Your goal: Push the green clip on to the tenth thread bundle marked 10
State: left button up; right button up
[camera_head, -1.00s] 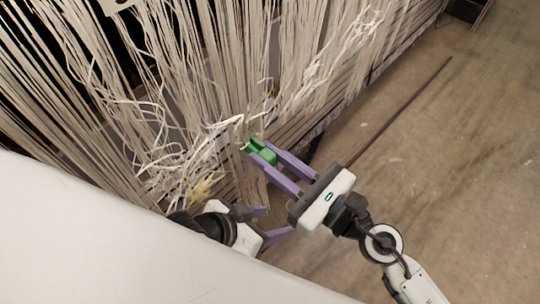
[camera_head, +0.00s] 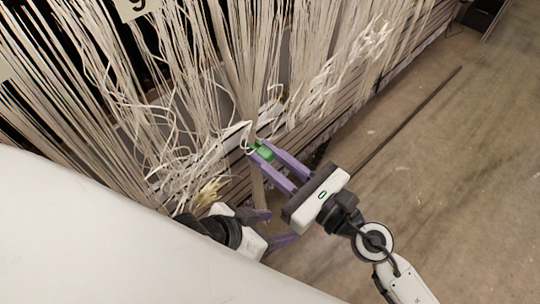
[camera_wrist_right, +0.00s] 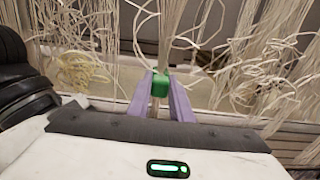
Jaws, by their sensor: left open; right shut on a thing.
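The green clip (camera_head: 264,152) is held between the purple fingers of my right gripper (camera_head: 268,158). The clip also shows in the right wrist view (camera_wrist_right: 160,84), in front of a gathered thread bundle (camera_wrist_right: 165,45). In the head view the clip lies at the side of this bundle (camera_head: 241,75); I cannot tell whether the threads are inside it. My left gripper (camera_head: 278,228) is open and empty, below and left of the right gripper. No tag marked 10 is readable; a tag marked 9 (camera_head: 137,8) is at the top left.
Loose white threads (camera_head: 170,140) hang tangled to the left of the clip, and more (camera_head: 365,50) to the right. A slatted frame (camera_head: 330,105) stands behind them. A white surface (camera_head: 90,230) fills the lower left. The floor (camera_head: 450,160) at right is mostly clear.

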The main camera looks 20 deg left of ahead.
jog(key=shift+w+a, duration=0.2)
jog(key=shift+a, duration=0.3)
jog(key=shift+w+a, duration=0.15)
jog(key=shift+a, duration=0.45)
dwell(0.5)
jog(key=o, duration=1.3)
jog(key=shift+o, duration=0.2)
jog(key=shift+d, duration=0.15)
jog(key=shift+v, duration=1.7)
jog(key=shift+b+v, duration=0.65)
jog(key=shift+v, duration=1.6)
jog(key=shift+d, duration=0.4)
